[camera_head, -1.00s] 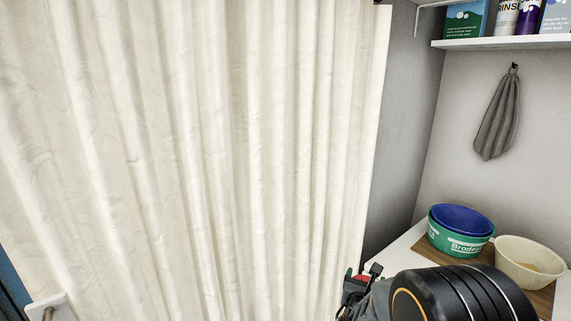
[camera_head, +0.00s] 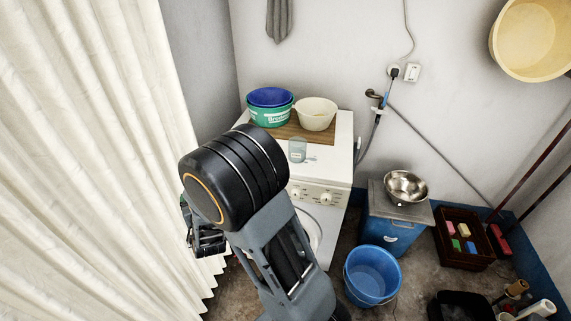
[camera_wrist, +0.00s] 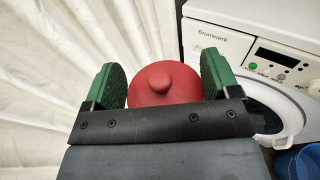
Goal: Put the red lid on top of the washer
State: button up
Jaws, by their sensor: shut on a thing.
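In the wrist view the red lid (camera_wrist: 163,88), round with a small knob, sits between the green pads of my gripper (camera_wrist: 165,82), which is shut on it. In the head view my gripper (camera_head: 207,243) is at the left, in front of the curtain, and the lid is hidden there. The white washer (camera_head: 335,172) stands against the back wall, beyond and to the right of my gripper. Its front panel also shows in the wrist view (camera_wrist: 222,36). A clear jar (camera_head: 297,150) stands on the washer's top.
On the washer, a wooden board (camera_head: 292,131) bears a green tub (camera_head: 270,117) with a blue bowl, and a cream bowl (camera_head: 316,113). To the right are a blue bucket (camera_head: 371,277), a metal bowl (camera_head: 405,186) and a brown crate (camera_head: 447,254). The white curtain (camera_head: 90,160) hangs left.

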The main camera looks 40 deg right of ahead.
aim_at(334, 165)
jog(key=u, duration=0.35)
jog(key=k, duration=0.15)
jog(key=z, duration=1.15)
jog(key=i, duration=0.55)
jog(key=u, duration=0.75)
